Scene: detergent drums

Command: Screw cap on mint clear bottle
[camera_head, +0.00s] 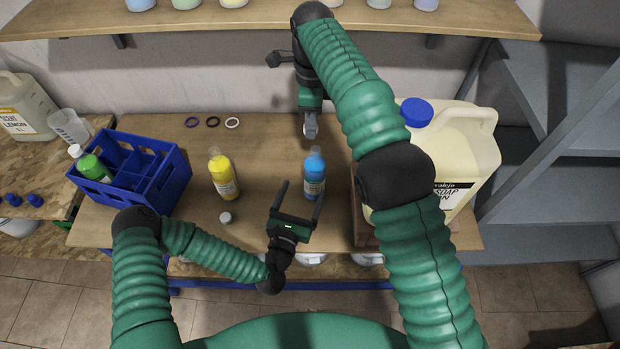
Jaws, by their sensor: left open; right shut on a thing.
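A blue bottle (314,178) stands upright on the table, with a pale neck and a white label too small to read. I cannot tell whether it is the mint clear one. My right gripper (310,130) is above and behind it, pointing down, shut on a small pale thing that looks like a cap; its fingers hide most of it. My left gripper (301,200) is open, with its fingers pointing toward the blue bottle, just in front of it. A loose whitish cap (225,218) lies on the table at the left.
A yellow bottle (223,177) stands left of the blue one. A blue crate (140,190) holds a green bottle (94,168). Several rings lie at the back, including a white ring (232,123). A large cream canister (462,150) stands at the right, partly behind my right arm.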

